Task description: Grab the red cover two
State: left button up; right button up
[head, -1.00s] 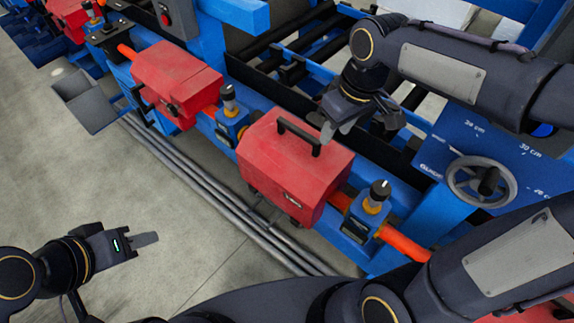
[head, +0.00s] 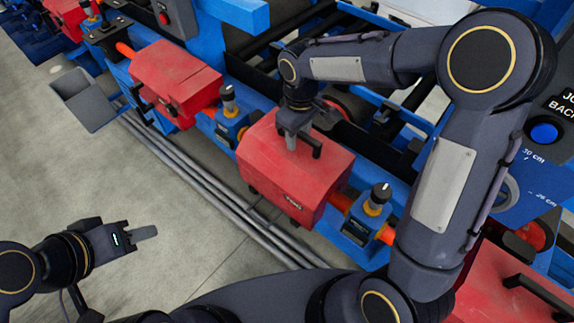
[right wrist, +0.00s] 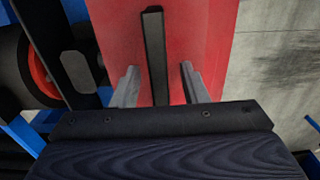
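Two red covers with black handles sit on the blue machine in the head view: one at the upper left (head: 176,80) and one nearer the centre (head: 290,165). A third red cover (head: 500,285) shows partly at the lower right. My right gripper (head: 291,142) is over the handle of the central cover. In the right wrist view, its two fingers (right wrist: 158,85) are apart, on either side of the black handle (right wrist: 154,55), with gaps between. My left gripper (head: 145,233) is at the lower left over the floor, away from the covers; its finger gap is not clear.
Black-topped knobs on blue blocks stand beside the covers, one between them (head: 228,100) and one right of the central cover (head: 378,197). A grey bin (head: 88,100) is at the left. Grey pipes (head: 240,230) run along the machine's front. The lower-left floor (head: 200,270) is clear.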

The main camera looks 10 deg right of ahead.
jog(key=shift+f, duration=0.1)
grip_shut()
dwell(1.4)
